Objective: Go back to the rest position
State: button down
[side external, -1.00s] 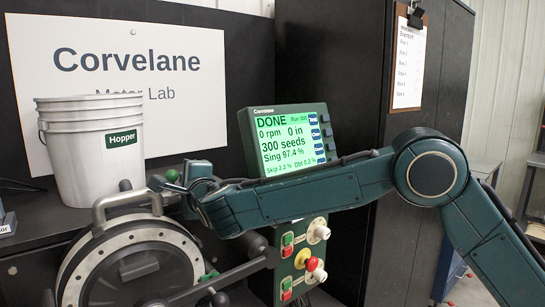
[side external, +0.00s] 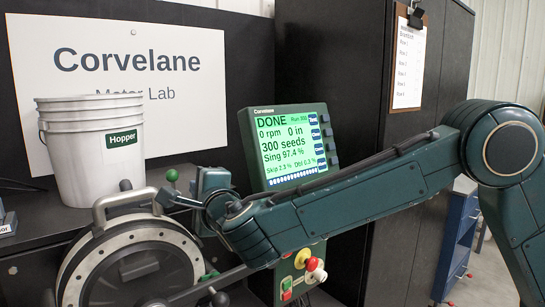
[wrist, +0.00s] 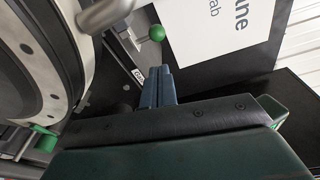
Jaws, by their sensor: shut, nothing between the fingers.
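My gripper (side external: 172,198) is at the left end of my dark green arm in the side view, to the right of the seed meter's handle and just below a green-knobbed lever (side external: 172,176). In the wrist view its fingers (wrist: 158,72) are together with nothing between them. They point toward the green knob (wrist: 156,33), with a visible gap. The round seed meter (side external: 140,265) is at the lower left; its rim (wrist: 60,50) fills the left of the wrist view. The display (side external: 290,145) reads DONE, 0 rpm, 300 seeds, Sing 97.4 %.
A white hopper bucket (side external: 90,160) stands behind the meter. A control box with buttons (side external: 300,280) is below the display, partly hidden by my arm. A clipboard (side external: 408,65) hangs on the dark cabinet. The space above my arm, right of the display, is clear.

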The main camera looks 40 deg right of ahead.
jog(key=shift+d, duration=0.1)
jog(key=s+d+n+g+y, duration=0.3)
jog(key=s+d+n+g, duration=0.6)
jog(key=s+d, duration=0.95)
jog(key=s+d+f+n, duration=0.1)
jog(key=s+f+n, duration=0.1)
jog(key=s+n, duration=0.2)
jog(key=s+d+f+n+g, duration=0.1)
jog(key=s+d+f+n, duration=0.1)
jog(key=s, duration=0.8)
jog(key=s+d+f+n+g, duration=0.1)
jog(key=s+f+n, duration=0.2)
jog(key=s+n, duration=0.3)
jog(key=shift+s+d+f+n+h, duration=0.3)
jog(key=shift+s+d+f, duration=0.05)
jog(key=shift+s, duration=0.2)
